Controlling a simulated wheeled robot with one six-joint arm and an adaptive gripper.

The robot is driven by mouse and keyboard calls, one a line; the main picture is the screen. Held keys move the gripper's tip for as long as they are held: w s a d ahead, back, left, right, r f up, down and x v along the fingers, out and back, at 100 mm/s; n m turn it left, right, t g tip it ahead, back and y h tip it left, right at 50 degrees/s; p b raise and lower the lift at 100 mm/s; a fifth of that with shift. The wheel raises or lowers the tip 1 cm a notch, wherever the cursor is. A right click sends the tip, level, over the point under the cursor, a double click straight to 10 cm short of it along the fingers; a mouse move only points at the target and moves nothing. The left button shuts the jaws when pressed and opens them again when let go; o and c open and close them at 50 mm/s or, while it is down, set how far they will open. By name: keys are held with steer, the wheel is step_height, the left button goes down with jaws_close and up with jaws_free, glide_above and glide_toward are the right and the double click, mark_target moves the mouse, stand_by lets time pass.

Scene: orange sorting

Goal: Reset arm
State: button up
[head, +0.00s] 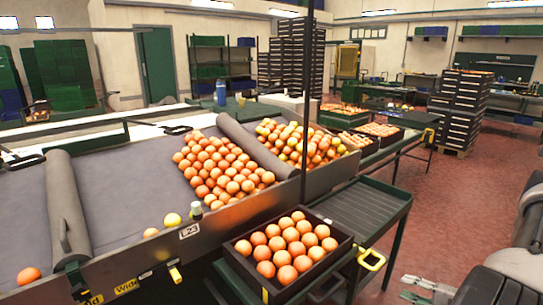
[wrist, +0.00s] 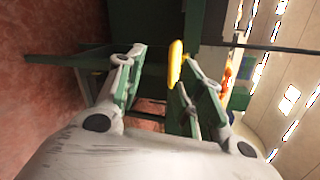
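My gripper (head: 408,288) shows at the bottom right of the head view, over the red floor beside the green side table. In the wrist view its two green-padded fingers (wrist: 163,58) stand well apart with nothing held between them. A yellow handle (wrist: 176,63) shows beyond the fingers, near the right one; I cannot tell its exact distance. My arm covers the lower right of the head view.
A black crate of oranges (head: 243,279) stands at the front, beside an empty green side table (head: 372,205) with a yellow handle (head: 371,260). The sloped sorting table (head: 120,190) holds piled oranges and a few loose fruits. Red floor (head: 450,210) lies open at the right.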

steer(key=s+a+r+m+g+y, duration=0.15)
steer(key=s+a+r+g, duration=0.3)
steer(key=s, duration=0.45)
steer(key=s+r+n+g+h, duration=0.3)
steer(key=r, duration=0.7)
steer(key=s+a+r+n+g+h, duration=0.1)
steer(key=s+r+n+g+h, duration=0.15)
steer(key=r, duration=0.85)
steer(key=s+r+n+g+h, duration=0.3)
steer(key=r+h, duration=0.1)
steer(key=r, duration=0.6)
steer(key=s+a+r+n+t+h, duration=0.1)
steer(key=a+r+n+t, duration=0.5)
steer(key=r, duration=0.6)
steer(key=shift+s+a+r+h, duration=0.25)
steer(key=shift+s+a+h, duration=0.05)
steer(key=shift+a+h, duration=0.35)
